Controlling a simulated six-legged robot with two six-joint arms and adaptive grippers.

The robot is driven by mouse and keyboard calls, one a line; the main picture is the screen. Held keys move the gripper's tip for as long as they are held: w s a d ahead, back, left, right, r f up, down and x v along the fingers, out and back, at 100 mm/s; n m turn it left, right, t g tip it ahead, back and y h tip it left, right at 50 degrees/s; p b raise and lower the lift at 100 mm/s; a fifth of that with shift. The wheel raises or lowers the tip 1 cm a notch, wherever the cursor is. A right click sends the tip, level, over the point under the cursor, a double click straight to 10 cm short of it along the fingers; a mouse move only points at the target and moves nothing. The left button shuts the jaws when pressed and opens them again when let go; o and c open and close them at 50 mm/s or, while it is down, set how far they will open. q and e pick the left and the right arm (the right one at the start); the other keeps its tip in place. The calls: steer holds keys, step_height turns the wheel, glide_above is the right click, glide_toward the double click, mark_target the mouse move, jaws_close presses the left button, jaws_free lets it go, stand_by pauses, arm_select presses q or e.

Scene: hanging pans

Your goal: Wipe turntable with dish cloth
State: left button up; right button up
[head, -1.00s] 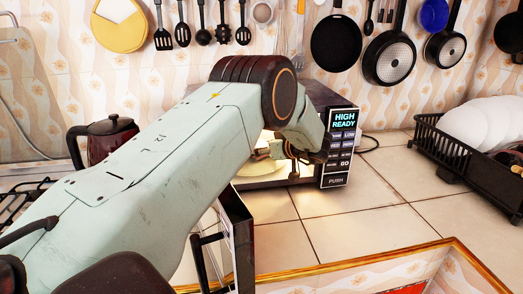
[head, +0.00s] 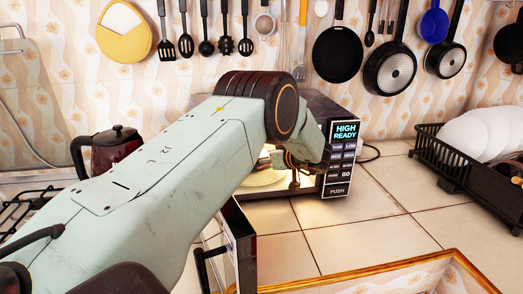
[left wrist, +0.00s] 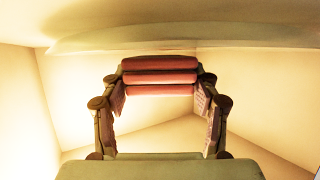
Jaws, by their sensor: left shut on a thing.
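The microwave (head: 338,160) is open and lit inside. The pale turntable (head: 262,179) shows partly inside it, behind my left arm. My left gripper (head: 300,165) reaches into the opening. In the left wrist view, the fingers of my left gripper (left wrist: 160,95) are shut on a folded reddish-pink dish cloth (left wrist: 160,77). A pale curved edge, likely of the turntable (left wrist: 125,42), runs close beyond the cloth. I cannot tell whether the cloth touches it. My right gripper is not in view.
The open microwave door (head: 240,248) stands out toward me, below my left arm. A dark kettle (head: 116,148) stands at the left. A black dish rack (head: 450,160) with white plates (head: 466,134) is at the right. Pans (head: 390,68) hang behind. The tiled counter (head: 385,225) between is clear.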

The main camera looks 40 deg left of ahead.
mark_target(265, 174)
arm_select(q)
steer(key=shift+s+d+p, duration=0.25)
steer(key=shift+d+p, duration=0.05)
steer(key=shift+d, duration=0.15)
steer(key=shift+f, duration=0.1)
steer(key=shift+s+d+r+p, duration=0.25)
steer(key=shift+s+d+p, duration=0.45)
steer(key=shift+d+p, duration=0.15)
steer(key=shift+s+d+f+p, duration=0.25)
steer(key=shift+s+d+p, duration=0.15)
steer(key=shift+s+p, duration=0.05)
